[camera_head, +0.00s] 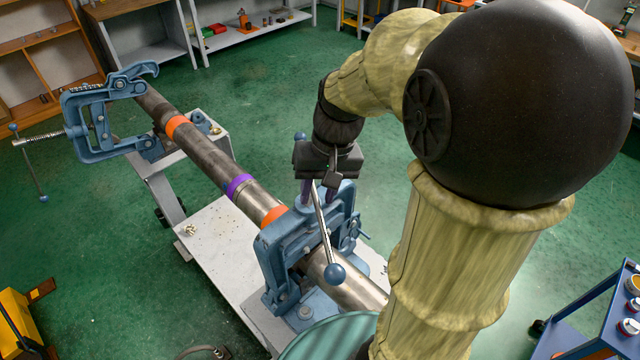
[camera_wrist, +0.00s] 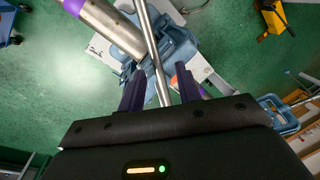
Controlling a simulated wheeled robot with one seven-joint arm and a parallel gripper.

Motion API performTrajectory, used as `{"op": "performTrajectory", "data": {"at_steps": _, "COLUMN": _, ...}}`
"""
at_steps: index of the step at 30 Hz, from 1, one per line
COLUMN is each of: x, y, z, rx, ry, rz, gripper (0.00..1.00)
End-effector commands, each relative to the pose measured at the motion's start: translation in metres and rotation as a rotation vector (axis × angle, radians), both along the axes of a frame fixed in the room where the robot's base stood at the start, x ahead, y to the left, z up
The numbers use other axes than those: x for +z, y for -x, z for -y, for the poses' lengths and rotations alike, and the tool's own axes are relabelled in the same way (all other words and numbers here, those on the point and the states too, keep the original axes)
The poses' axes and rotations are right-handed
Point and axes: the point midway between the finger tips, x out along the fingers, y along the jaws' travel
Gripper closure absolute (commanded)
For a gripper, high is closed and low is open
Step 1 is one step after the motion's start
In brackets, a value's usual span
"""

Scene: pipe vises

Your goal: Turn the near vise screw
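The near vise (camera_head: 285,250) is a blue frame clamped around a long grey pipe (camera_head: 210,155). It shows from above in the wrist view (camera_wrist: 178,42). Its screw handle is a thin steel bar (camera_head: 322,225) with blue ball ends (camera_head: 335,273), slanting across the top of the vise. My gripper (camera_head: 318,188) points down above this vise. In the wrist view the bar (camera_wrist: 158,65) passes between my two dark purple fingers (camera_wrist: 160,75), with a visible gap on both sides. My gripper is open around the bar. The screw itself is mostly hidden by the gripper.
A blue cart (camera_head: 590,310) is at lower right and a yellow box (camera_head: 30,320) at lower left. Green floor surrounds the bench.

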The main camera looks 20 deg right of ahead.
Motion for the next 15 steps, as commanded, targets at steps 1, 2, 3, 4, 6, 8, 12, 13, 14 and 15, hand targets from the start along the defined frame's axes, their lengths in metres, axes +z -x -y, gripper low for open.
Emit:
{"op": "performTrajectory", "data": {"at_steps": 1, "x": 0.000, "y": 0.000, "z": 0.000, "rx": 0.000, "ry": 0.000, "rz": 0.000, "gripper": 0.66}}
{"op": "performTrajectory", "data": {"at_steps": 2, "x": 0.001, "y": 0.000, "z": 0.000, "rx": 0.000, "ry": 0.000, "rz": 0.000, "gripper": 0.66}}
{"op": "performTrajectory", "data": {"at_steps": 3, "x": 0.003, "y": 0.000, "z": 0.001, "rx": 0.000, "ry": 0.000, "rz": 0.001, "gripper": 0.66}}
{"op": "performTrajectory", "data": {"at_steps": 4, "x": 0.005, "y": 0.000, "z": 0.001, "rx": 0.000, "ry": 0.000, "rz": 0.000, "gripper": 0.66}}
{"op": "performTrajectory", "data": {"at_steps": 6, "x": 0.012, "y": 0.000, "z": 0.002, "rx": 0.000, "ry": -0.001, "rz": 0.002, "gripper": 0.66}}
{"op": "performTrajectory", "data": {"at_steps": 8, "x": 0.020, "y": 0.000, "z": 0.004, "rx": 0.000, "ry": 0.001, "rz": 0.004, "gripper": 0.66}}
{"op": "performTrajectory", "data": {"at_steps": 12, "x": 0.045, "y": 0.001, "z": 0.009, "rx": 0.000, "ry": 0.001, "rz": 0.006, "gripper": 0.66}}
{"op": "performTrajectory", "data": {"at_steps": 13, "x": 0.051, "y": 0.001, "z": 0.010, "rx": 0.000, "ry": 0.001, "rz": 0.006, "gripper": 0.66}}
{"op": "performTrajectory", "data": {"at_steps": 14, "x": 0.057, "y": 0.002, "z": 0.012, "rx": -0.001, "ry": 0.001, "rz": 0.005, "gripper": 0.66}}
{"op": "performTrajectory", "data": {"at_steps": 15, "x": 0.065, "y": 0.001, "z": 0.013, "rx": -0.002, "ry": 0.001, "rz": 0.005, "gripper": 0.66}}
